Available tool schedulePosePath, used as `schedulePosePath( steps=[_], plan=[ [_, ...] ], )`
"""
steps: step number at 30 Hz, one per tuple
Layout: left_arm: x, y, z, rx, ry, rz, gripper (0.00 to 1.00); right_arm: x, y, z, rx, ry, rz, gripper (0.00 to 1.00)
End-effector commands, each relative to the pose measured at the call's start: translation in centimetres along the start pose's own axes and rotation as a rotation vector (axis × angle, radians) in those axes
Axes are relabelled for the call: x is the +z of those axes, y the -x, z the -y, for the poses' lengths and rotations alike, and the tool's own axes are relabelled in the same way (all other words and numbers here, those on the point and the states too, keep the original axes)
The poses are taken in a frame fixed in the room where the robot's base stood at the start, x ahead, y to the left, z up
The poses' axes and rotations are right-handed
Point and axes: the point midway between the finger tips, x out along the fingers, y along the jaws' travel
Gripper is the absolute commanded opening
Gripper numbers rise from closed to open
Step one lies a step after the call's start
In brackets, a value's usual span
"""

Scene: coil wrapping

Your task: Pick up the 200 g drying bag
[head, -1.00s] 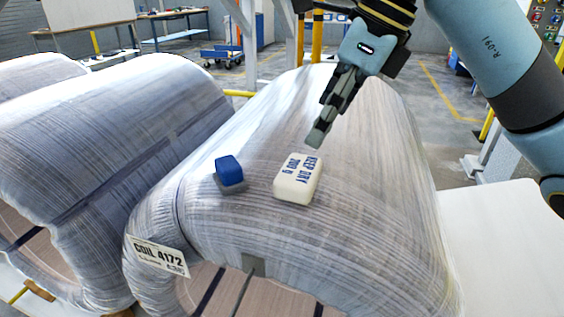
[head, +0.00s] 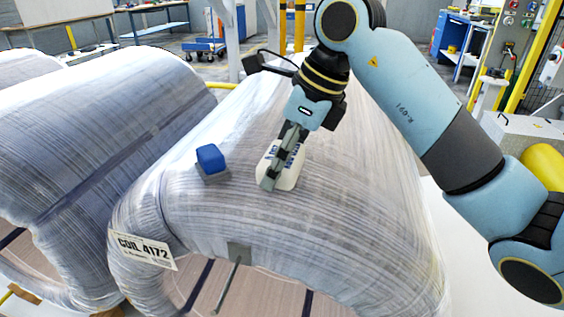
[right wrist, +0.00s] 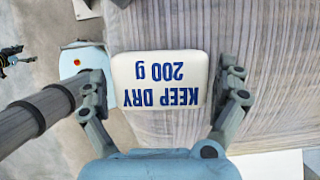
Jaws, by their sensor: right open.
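The drying bag (head: 291,178) is a white block with blue lettering, lying on top of the wrapped coil (head: 340,215) in the head view. In the right wrist view the drying bag (right wrist: 160,78) reads "KEEP DRY 200 g", upside down. My right gripper (head: 270,184) is over the bag and hides part of it in the head view. In the right wrist view the right gripper (right wrist: 167,95) is open, with one finger on each side of the bag. I cannot tell whether the fingers touch it. My left gripper is not in view.
A blue block on a grey base (head: 211,161) sits on the coil just left of the bag. A label (head: 146,251) reads "COIL 4172". Another wrapped coil (head: 90,140) stands at the left. The coil top behind the blue block is clear.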

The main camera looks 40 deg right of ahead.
Motion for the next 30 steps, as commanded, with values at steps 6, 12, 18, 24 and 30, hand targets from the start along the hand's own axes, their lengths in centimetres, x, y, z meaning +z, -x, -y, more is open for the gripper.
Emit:
schedulePosePath(
  steps=[6,12,18,24,30],
  plan=[
    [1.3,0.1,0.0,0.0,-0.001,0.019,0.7,0.0,0.0,0.0,0.0,0.0,0.0,0.75],
    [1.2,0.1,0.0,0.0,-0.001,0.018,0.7,0.0,0.0,0.0,0.0,0.0,0.0,0.51],
    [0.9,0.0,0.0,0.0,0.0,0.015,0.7,0.0,0.1,0.0,-0.001,0.0,0.001,0.51],
    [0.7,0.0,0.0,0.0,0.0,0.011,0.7,0.2,0.3,0.0,-0.001,0.001,0.002,0.51],
    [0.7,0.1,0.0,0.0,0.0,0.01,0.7,1.0,2.2,0.1,-0.004,0.002,0.005,0.51]
  ],
)
